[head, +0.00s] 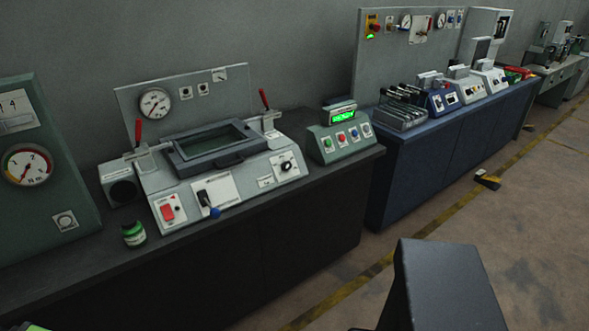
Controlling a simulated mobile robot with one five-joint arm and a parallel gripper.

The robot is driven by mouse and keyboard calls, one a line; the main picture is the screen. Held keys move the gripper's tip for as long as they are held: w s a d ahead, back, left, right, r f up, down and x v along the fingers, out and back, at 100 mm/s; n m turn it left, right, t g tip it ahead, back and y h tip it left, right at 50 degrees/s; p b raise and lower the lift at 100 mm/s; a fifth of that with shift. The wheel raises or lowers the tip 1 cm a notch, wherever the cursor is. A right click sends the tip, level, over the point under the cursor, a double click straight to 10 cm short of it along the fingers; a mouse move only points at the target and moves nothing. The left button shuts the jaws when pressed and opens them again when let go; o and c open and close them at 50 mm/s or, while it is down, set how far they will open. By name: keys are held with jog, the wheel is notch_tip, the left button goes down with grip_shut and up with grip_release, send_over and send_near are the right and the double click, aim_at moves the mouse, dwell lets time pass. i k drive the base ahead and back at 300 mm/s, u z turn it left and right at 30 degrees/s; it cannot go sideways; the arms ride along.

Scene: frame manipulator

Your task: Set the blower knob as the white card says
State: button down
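A grey bench machine (240,168) with a dark-framed window stands on the dark bench, left of centre. On its sloped front right is a white plate with a dark round knob (286,166); I cannot read its label or tell whether it is the blower knob. A small white card or label (265,181) sits just left of that plate; its writing is too small to read. My gripper is not in view; a dark block at the bottom right seems to be part of my own body.
The machine also has a red switch (167,212), a black lever (204,198) and two red-handled levers. A green jar (134,234) stands in front of it. A green-display control box (341,137) is at right. Floor at right is mostly clear.

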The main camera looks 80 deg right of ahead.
aim_at(286, 166)
jog(key=z, duration=2.7)
jog(key=k, duration=0.15)
jog(key=z, duration=1.2)
jog(key=k, duration=1)
jog(key=u, duration=1)
jog(key=i, duration=1.05)
jog(key=u, duration=0.05)
jog(key=k, duration=0.2)
jog(key=u, duration=0.05)
